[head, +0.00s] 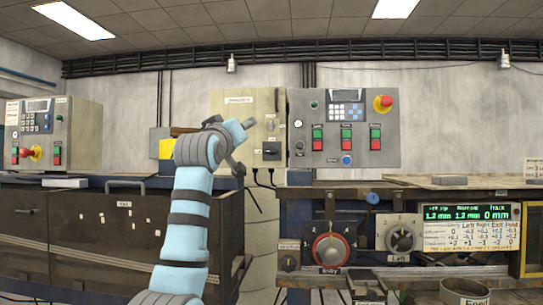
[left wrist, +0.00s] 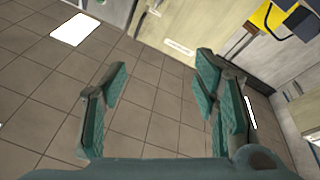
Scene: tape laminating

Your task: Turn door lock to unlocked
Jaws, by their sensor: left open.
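A dark lock-like knob (head: 271,150) sits on a black plate low on the front of a beige cabinet (head: 250,105) in the head view. I cannot tell its setting at this size. My left arm rises in front of the cabinet, with its wrist just left of the knob, and hides part of the cabinet front. In the left wrist view my left gripper (left wrist: 163,80) is open, with nothing between its fingers. A pale panel with a white label (left wrist: 180,47) lies beyond the fingers. The knob cannot be made out there. My right gripper is in neither view.
A grey control box (head: 345,125) with colored buttons and a red emergency stop is right of the cabinet. Below it is a console with a red-ringed knob (head: 330,250). Another control box (head: 50,135) stands at left. The wrist view shows a tiled surface (left wrist: 145,125).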

